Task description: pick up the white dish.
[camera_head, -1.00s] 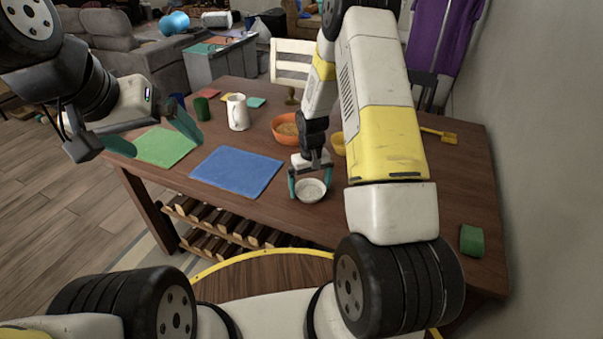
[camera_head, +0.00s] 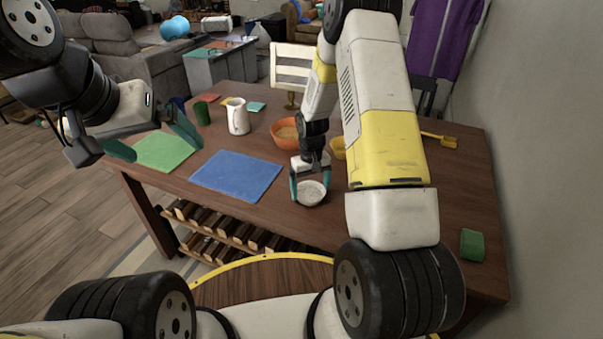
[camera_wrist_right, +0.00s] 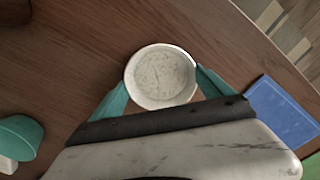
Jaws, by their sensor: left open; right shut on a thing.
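The white dish (camera_head: 311,194) is a small round bowl on the brown table, to the right of the blue mat. It also shows in the right wrist view (camera_wrist_right: 161,76), upright and empty. My right gripper (camera_head: 310,186) is shut on the dish, with one teal finger on each side of it. In the right wrist view the fingers (camera_wrist_right: 160,90) touch its sides. Whether the dish is clear of the table cannot be told. My left gripper (camera_head: 158,142) is open and empty, over the green mat at the table's left side.
The blue mat (camera_head: 237,175) and green mat (camera_head: 165,152) lie on the table. An orange bowl (camera_head: 284,133), white pitcher (camera_head: 238,117) and green cup (camera_head: 202,113) stand behind. A green block (camera_head: 472,244) lies at the right. The wall (camera_head: 545,180) borders the right side.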

